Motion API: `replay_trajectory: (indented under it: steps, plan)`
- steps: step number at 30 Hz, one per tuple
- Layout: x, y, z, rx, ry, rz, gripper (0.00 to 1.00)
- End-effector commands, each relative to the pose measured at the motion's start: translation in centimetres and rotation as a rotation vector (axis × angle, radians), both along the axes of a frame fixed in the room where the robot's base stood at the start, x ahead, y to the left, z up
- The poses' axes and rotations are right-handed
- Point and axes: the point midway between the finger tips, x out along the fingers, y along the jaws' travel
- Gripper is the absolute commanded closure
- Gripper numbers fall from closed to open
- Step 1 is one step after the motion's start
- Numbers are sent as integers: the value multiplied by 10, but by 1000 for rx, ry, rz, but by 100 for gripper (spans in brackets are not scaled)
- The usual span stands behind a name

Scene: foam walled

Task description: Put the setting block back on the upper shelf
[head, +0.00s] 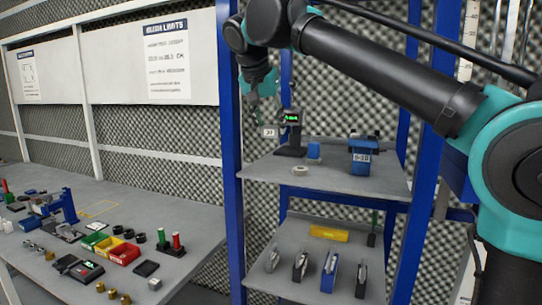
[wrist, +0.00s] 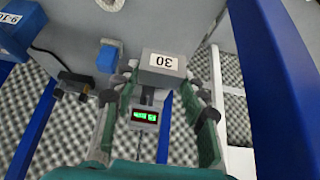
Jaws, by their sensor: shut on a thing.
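The setting block (head: 269,132) is a small grey block with a white label. In the wrist view the block (wrist: 160,76) shows "30" on its label. My gripper (head: 262,100) is shut on it, with a finger on each side in the wrist view (wrist: 160,92). The upper shelf (head: 345,183) is a grey board in a blue-posted rack. The block appears raised at the shelf's left side, left of the display stand; the exact gap to the board cannot be told. The shelf's grey surface also shows in the wrist view (wrist: 75,25).
On the upper shelf stand a green-digit display (head: 290,120), a small blue block (head: 314,151), a blue box (head: 361,157) and a pale ring (head: 300,170). The front middle is clear. Blue posts (head: 230,200) flank it. The lower shelf (head: 300,235) holds several tools. A cluttered bench (head: 190,205) stands left.

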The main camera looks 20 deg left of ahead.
Motion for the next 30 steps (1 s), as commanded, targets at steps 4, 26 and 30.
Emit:
replay_trajectory:
  steps: [4, 26, 30]
  plan:
    - [0, 0, -30, 0, -1, 0, 100]
    - [0, 0, -87, 0, -1, 0, 100]
    - [0, 0, -88, 0, -1, 0, 100]
